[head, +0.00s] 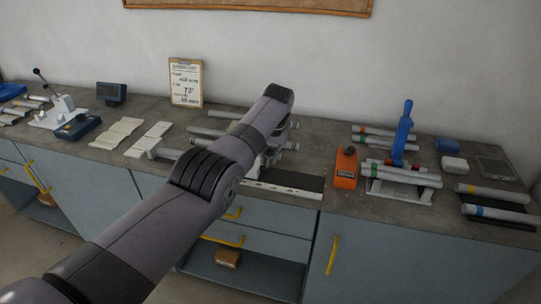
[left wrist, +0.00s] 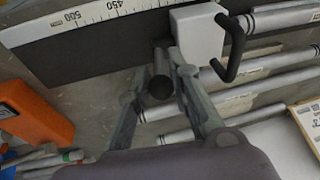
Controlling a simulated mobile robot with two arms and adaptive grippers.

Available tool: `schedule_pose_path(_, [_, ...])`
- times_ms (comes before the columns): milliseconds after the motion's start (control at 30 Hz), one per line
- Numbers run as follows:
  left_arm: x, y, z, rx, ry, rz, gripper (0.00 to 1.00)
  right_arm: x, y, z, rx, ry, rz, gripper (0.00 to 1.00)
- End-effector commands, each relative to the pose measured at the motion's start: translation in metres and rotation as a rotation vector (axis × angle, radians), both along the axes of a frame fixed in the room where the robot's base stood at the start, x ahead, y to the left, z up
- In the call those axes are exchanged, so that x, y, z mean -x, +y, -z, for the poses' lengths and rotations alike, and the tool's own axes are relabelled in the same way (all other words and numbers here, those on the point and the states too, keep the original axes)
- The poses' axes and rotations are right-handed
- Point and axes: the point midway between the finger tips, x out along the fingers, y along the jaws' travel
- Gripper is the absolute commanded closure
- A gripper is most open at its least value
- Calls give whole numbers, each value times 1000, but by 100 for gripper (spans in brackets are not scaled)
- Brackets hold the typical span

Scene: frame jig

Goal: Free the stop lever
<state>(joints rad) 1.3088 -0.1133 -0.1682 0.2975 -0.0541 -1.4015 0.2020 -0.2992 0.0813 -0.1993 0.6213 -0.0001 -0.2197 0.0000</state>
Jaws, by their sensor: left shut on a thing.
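In the left wrist view, the two fingers of my left gripper (left wrist: 161,66) are closed on a dark, round-ended lever (left wrist: 161,84), which looks like the stop lever. It lies beside a white block (left wrist: 196,36) at the edge of a white measuring scale (left wrist: 92,14). A black bent handle (left wrist: 233,47) stands out from the block, right of the fingers and apart from them. In the head view, my left arm reaches over the bench to the scale (head: 284,191) and hides most of the gripper, the lever and the block. My right gripper is not in view.
An orange device (head: 346,168) stands right of the scale; it also shows in the left wrist view (left wrist: 35,110). A blue-handled jig (head: 404,134) with tubes is further right. Grey tubes (left wrist: 232,98) lie close to the fingers. A clipboard (head: 187,83) leans on the wall.

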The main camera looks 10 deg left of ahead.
Motion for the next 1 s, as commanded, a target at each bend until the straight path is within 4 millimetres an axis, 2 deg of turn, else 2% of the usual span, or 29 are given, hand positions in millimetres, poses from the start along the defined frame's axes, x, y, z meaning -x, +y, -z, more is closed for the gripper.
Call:
schedule_pose_path(567, [2, 0, 0, 0, 17, -1, 100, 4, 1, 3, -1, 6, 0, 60])
schedule_pose_path(600, [2, 0, 0, 0, 17, -1, 79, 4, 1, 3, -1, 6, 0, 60])
schedule_pose_path(733, [2, 0, 0, -1, 17, -1, 71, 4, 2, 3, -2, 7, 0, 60])
schedule_pose_path(1000, [2, 0, 0, -1, 18, -1, 71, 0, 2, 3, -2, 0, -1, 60])
